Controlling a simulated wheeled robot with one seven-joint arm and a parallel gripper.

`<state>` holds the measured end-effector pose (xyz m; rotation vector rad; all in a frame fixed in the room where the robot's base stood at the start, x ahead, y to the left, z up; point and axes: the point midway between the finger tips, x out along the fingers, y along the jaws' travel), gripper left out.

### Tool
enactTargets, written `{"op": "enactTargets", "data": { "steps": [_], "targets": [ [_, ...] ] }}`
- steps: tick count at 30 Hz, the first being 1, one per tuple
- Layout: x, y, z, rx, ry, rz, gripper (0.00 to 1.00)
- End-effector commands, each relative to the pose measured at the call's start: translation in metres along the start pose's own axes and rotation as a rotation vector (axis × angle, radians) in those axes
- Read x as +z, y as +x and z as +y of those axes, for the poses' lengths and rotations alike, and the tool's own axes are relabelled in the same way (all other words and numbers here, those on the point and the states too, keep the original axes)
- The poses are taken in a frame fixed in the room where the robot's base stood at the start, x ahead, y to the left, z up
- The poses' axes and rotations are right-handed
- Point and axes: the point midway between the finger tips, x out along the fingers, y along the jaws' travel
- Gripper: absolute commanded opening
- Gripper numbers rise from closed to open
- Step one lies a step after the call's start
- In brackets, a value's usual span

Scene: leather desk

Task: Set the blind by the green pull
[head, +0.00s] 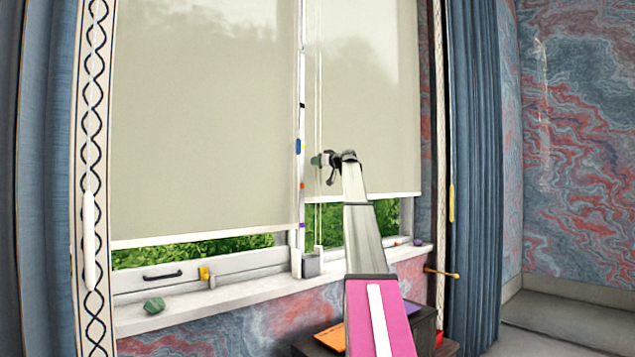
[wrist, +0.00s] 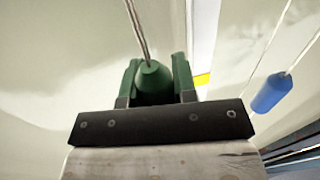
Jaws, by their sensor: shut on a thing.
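The green pull (wrist: 153,78) hangs on a thin cord in the wrist view and sits between the two fingers of my gripper (wrist: 155,85), which is shut on it. In the head view the gripper (head: 322,160) is at the cords in front of the right blind (head: 365,95), with a bit of green (head: 315,160) showing at its tip. The right blind's lower edge is above the sill, with greenery visible below it. The left blind (head: 205,120) hangs lower, with a narrower strip of greenery beneath.
A blue pull (wrist: 272,93) hangs on its own cords close to the right of my gripper; blue (head: 298,146) also shows by the central post. The window sill (head: 215,300) holds a green lump (head: 154,305) and a grey box (head: 311,265). Curtains flank the window.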

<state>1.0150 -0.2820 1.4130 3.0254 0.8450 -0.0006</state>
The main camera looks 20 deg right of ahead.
Motion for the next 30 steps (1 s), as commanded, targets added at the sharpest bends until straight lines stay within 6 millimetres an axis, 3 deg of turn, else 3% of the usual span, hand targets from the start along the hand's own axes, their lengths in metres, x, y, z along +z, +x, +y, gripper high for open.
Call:
{"op": "enactTargets", "data": {
  "steps": [3, 9, 23, 24, 26, 30],
  "targets": [
    [-0.028, 0.001, 0.001, 0.000, 0.000, 0.003, 0.00],
    [-0.051, 0.000, 0.001, 0.000, 0.000, 0.002, 0.00],
    [-0.057, 0.000, 0.000, 0.000, 0.001, 0.002, 0.00],
    [-0.057, 0.000, 0.000, 0.000, 0.001, 0.002, 0.29],
    [-0.057, 0.000, 0.000, 0.000, 0.001, 0.002, 0.49],
    [-0.057, 0.000, 0.000, 0.000, 0.001, 0.001, 0.52]
  ]
}}
